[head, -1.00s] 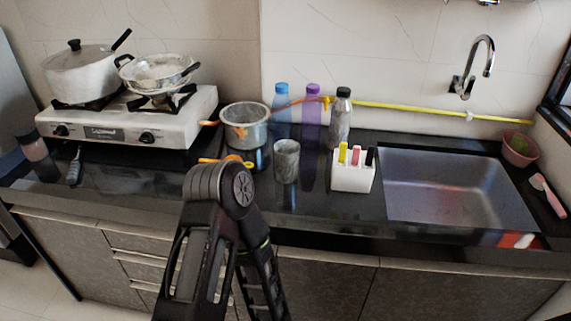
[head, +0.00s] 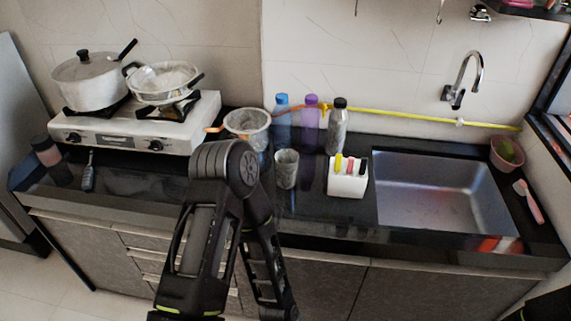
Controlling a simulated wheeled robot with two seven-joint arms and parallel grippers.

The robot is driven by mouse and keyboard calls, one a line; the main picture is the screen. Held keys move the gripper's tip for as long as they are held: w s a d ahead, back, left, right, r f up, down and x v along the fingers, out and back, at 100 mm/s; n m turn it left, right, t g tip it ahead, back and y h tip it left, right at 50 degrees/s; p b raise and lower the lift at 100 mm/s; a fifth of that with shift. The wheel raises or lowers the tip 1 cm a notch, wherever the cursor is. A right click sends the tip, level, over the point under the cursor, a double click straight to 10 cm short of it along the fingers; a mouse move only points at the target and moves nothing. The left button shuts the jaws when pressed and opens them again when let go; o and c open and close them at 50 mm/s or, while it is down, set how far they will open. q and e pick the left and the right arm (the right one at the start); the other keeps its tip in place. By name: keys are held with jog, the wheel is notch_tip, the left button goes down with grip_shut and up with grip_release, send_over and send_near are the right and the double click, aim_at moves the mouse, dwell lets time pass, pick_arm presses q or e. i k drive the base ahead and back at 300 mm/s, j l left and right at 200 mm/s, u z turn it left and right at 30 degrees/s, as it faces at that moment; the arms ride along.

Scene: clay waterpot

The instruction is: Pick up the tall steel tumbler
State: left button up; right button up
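The tall steel tumbler (head: 286,170) stands upright on the black counter in the head view, a grey, mottled cup. It is in front of the blue and purple bottles and left of the white holder. A bent black arm of mine rises from the bottom of the picture, and its joint shows just left of the tumbler, with a gap between them in the picture. No fingertips of either gripper are in view. A small dark piece, seemingly of my other arm, shows at the bottom right corner.
Behind the tumbler stand a steel saucepan (head: 247,124), a blue bottle (head: 282,128), a purple bottle (head: 310,130) and a black-capped bottle (head: 337,128). A white holder (head: 347,184) is close right, beside the sink (head: 440,190). The stove (head: 130,130) is left. Counter in front is clear.

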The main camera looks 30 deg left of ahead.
aim_at(287, 159)
jog(key=j+z, duration=0.15)
jog(key=j, duration=0.25)
jog(key=k+j+z, duration=0.2)
jog(key=j, duration=0.2)
jog(key=j+z, duration=0.15)
jog(key=j, duration=0.2)
jog(key=k+j+z, duration=0.15)
jog(key=j, duration=0.25)
